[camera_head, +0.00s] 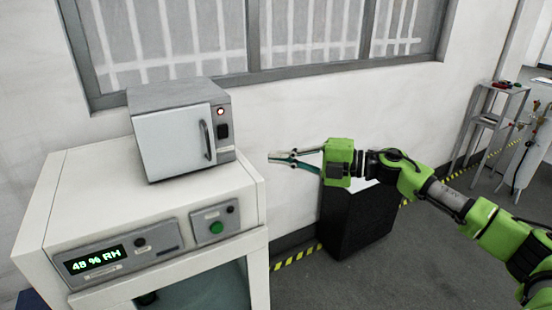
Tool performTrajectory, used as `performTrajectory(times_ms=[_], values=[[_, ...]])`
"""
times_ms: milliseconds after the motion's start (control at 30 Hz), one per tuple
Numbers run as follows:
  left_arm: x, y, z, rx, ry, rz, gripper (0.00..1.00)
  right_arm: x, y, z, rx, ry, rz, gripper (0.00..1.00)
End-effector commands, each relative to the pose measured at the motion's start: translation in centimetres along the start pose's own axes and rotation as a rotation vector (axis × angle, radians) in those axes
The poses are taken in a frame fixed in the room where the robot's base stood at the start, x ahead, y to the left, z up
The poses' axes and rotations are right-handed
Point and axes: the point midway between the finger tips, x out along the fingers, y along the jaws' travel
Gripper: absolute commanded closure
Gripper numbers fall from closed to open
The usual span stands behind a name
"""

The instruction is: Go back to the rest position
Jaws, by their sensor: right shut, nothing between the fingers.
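My right arm reaches in from the right edge, green and black. My right gripper (272,158) is shut and empty, pointing left. It appears just to the right of the white cabinet's edge, in front of the wall. My left gripper does not show.
A white cabinet (85,190) with a "45 % RH" display (96,259) stands at left. A small grey oven (175,138) with a shut door and a red light sits on it. A black box (350,222) stands on the floor behind my arm. A grey shelf stand (487,120) is at the right.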

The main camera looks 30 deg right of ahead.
Motion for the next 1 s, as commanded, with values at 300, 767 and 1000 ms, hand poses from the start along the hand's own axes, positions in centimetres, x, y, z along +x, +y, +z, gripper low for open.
performTrajectory(times_ms=[300,767,1000], values=[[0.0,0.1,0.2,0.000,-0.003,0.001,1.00,0.1,-0.1,0.1,0.004,-0.002,0.001,1.00],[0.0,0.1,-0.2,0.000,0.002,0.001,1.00,-0.8,-23.1,10.5,0.566,-0.455,0.116,1.00],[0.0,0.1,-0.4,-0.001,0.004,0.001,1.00,-5.0,-41.0,9.1,0.861,-0.742,0.048,1.00]])
